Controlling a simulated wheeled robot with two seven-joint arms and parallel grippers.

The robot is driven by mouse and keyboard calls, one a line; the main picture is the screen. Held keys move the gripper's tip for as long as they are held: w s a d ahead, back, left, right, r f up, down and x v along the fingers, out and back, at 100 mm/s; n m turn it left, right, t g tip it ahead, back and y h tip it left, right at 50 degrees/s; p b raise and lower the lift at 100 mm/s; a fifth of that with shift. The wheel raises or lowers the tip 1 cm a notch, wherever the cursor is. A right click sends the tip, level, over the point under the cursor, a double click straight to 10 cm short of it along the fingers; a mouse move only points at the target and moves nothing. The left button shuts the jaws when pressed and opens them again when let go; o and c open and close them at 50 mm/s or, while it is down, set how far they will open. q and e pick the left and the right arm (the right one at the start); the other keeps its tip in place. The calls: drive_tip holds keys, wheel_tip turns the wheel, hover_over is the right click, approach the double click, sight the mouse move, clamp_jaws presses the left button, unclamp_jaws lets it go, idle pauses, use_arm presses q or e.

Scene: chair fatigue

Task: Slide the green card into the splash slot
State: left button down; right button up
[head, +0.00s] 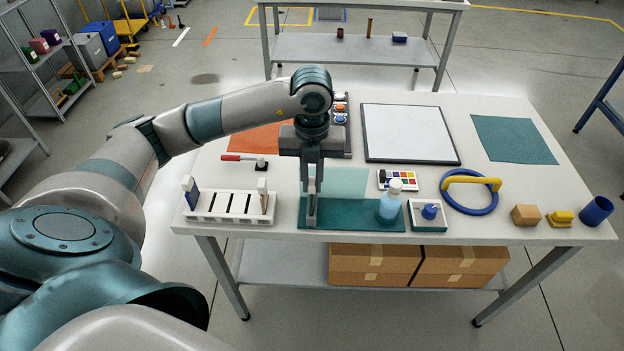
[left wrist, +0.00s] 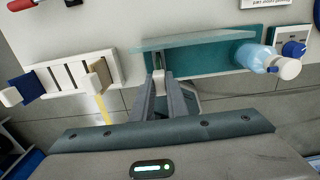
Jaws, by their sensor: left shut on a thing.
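My left gripper (head: 311,208) points straight down over the left end of a teal base (head: 345,222). It is shut on a thin upright piece, mostly hidden by the fingers; its colour is hard to tell, and I cannot confirm it is the green card. In the left wrist view the fingers (left wrist: 160,80) close on a pale piece. A clear greenish splash panel (head: 350,182) stands upright on the teal base, right beside the gripper. The slot itself is not clearly visible. My right gripper is not in view.
A white slotted rack (head: 228,207) at left holds a blue card (head: 191,190) and a beige one (head: 264,196). A bottle (head: 390,203) and a blue-knobbed box (head: 429,213) stand close on the right. A red-handled tool (head: 240,158) lies behind the rack.

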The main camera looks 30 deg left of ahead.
use_arm(q)
drive_tip(key=shift+f, duration=0.2)
drive_tip(key=c, duration=1.7)
unclamp_jaws()
drive_tip(key=shift+o, duration=0.2)
drive_tip(key=shift+r, duration=0.15)
drive_tip(key=shift+r+b, duration=0.3)
drive_tip(key=shift+r, duration=0.2)
wheel_tip(320, 180, up, 16)
drive_tip(key=b, duration=0.2)
